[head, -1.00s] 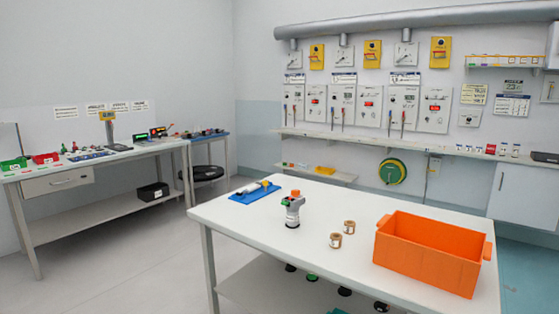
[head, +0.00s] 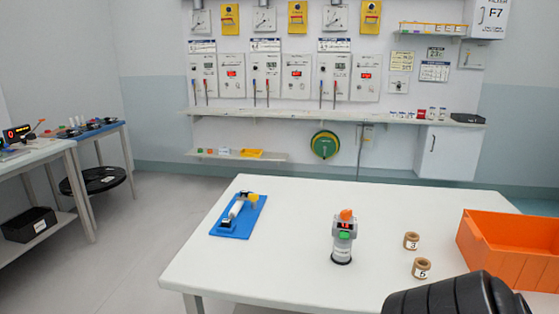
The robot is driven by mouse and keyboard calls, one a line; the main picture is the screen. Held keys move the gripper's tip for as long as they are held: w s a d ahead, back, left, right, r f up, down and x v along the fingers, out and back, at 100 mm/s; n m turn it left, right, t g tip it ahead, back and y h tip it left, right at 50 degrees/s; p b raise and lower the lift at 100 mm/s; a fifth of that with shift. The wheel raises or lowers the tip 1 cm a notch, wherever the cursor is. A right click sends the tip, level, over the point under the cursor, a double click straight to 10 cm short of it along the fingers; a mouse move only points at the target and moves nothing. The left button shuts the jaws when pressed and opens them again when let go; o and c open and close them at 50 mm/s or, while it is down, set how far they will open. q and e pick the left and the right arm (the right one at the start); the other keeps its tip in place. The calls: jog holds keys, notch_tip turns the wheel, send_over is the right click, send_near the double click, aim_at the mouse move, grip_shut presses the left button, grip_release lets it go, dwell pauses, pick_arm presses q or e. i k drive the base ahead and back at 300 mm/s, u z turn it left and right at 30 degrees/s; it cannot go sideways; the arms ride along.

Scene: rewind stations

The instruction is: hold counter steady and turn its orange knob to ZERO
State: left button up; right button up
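The counter (head: 344,250) is a small grey upright device with a dark round base, standing on the white table (head: 290,262). Its orange knob (head: 346,215) sits on top and looks tilted to one side. A small red display and a green patch show on its front. I cannot read the display or the knob's marks at this size. Neither of my grippers is in view. A dark ribbed part, seemingly of my own right arm, shows at the lower right edge, apart from the counter. Nothing touches the counter except the table.
Two brown rings, marked 3 (head: 411,241) and 6 (head: 421,268), stand right of the counter. An orange crate (head: 507,262) is at the table's right. A blue board (head: 231,227) with a white and yellow tool lies at the left. The table between is clear.

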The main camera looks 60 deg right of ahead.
aim_at(345, 215)
jog(key=i, duration=0.85)
jog(key=z, duration=3.05)
